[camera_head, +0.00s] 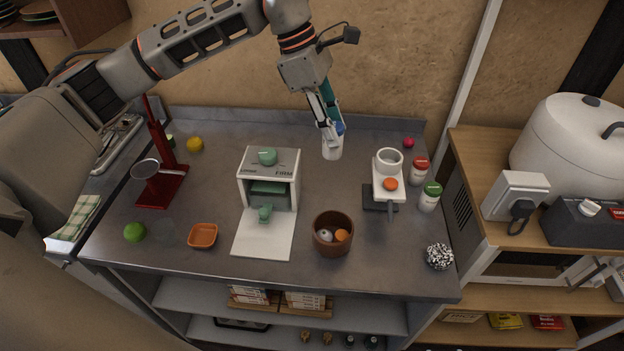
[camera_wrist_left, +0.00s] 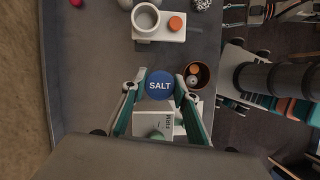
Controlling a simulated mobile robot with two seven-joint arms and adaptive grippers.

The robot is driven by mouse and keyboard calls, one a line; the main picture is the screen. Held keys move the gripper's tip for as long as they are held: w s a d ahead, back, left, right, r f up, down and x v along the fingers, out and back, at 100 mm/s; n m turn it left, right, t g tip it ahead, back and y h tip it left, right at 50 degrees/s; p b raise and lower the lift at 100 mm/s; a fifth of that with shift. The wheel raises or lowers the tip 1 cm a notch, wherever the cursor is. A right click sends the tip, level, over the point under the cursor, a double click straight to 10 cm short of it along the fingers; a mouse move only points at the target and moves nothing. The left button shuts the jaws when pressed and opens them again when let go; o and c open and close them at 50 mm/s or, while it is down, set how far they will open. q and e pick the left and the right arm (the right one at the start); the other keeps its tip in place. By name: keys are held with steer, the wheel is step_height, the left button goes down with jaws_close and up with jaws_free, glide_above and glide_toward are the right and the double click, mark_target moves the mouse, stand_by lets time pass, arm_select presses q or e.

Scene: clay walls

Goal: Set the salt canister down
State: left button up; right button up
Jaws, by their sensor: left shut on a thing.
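The salt canister (camera_head: 332,149) has a white body and a blue top. My left gripper (camera_head: 329,124) reaches down from above and is shut on it near the back of the grey counter (camera_head: 370,262). In the left wrist view its round blue lid (camera_wrist_left: 159,85) reads "SALT" and sits between the two fingers. The canister looks upright. I cannot tell whether its base touches the counter or hangs just above it.
Right of the canister stands a white scale with a cup (camera_head: 389,160). A white box with an open flap (camera_head: 268,183) stands to the left, and a brown bowl (camera_head: 332,234) is in front. Red (camera_head: 418,172) and green-lidded (camera_head: 429,197) jars stand further right. The counter around the canister is clear.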

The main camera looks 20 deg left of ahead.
arm_select(q)
step_height(320, 180, down, 16)
steer(key=shift+r, duration=0.1)
stand_by(0.4)
steer(key=o, duration=1.1)
steer(key=shift+o, duration=0.2)
steer(key=v, duration=1.2)
